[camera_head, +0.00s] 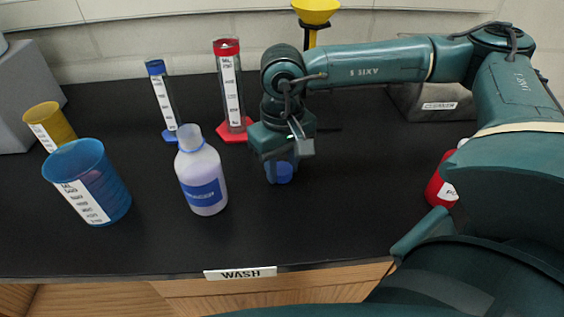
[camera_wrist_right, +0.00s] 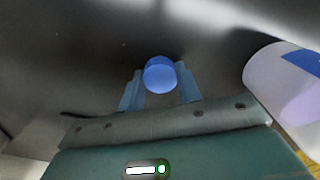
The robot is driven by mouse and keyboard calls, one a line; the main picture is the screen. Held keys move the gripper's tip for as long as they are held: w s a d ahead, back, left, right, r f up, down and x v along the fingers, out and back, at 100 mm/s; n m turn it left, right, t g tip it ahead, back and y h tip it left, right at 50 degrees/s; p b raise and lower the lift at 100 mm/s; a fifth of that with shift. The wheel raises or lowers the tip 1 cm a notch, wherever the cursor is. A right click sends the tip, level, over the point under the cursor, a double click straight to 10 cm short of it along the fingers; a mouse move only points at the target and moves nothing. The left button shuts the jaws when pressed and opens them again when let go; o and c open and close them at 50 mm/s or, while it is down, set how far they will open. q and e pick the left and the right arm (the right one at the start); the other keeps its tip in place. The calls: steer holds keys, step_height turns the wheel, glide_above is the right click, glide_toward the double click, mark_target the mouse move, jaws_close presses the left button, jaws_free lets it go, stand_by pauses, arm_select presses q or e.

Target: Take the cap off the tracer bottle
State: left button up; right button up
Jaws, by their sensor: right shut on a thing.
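The tracer bottle (camera_head: 202,172) stands upright on the black bench, white with a blue label band and a bare, open-looking neck. Part of it shows at the right of the wrist view (camera_wrist_right: 278,80). My right gripper (camera_head: 281,172) is to the right of the bottle, pointing down and apart from it. It is shut on a blue cap (camera_wrist_right: 160,76), which sits between the fingertips; the cap also shows low at the gripper in the head view (camera_head: 284,178). I cannot tell whether the cap touches the bench. My left gripper is not in view.
A blue beaker (camera_head: 100,190) and a yellow beaker (camera_head: 52,128) stand at left. Blue-topped (camera_head: 163,95) and red-topped (camera_head: 231,85) cylinders stand behind the bottle. A red bottle (camera_head: 437,190) is at right, partly behind my arm. The front middle bench, above the WASH label (camera_head: 240,273), is clear.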

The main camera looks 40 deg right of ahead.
mark_target(283, 169)
steer(key=shift+f+b, duration=0.3)
steer(key=o, duration=1.1)
steer(key=shift+r, duration=0.1)
step_height(283, 169, up, 12)
steer(key=shift+r, duration=0.2)
steer(key=shift+s, duration=0.1)
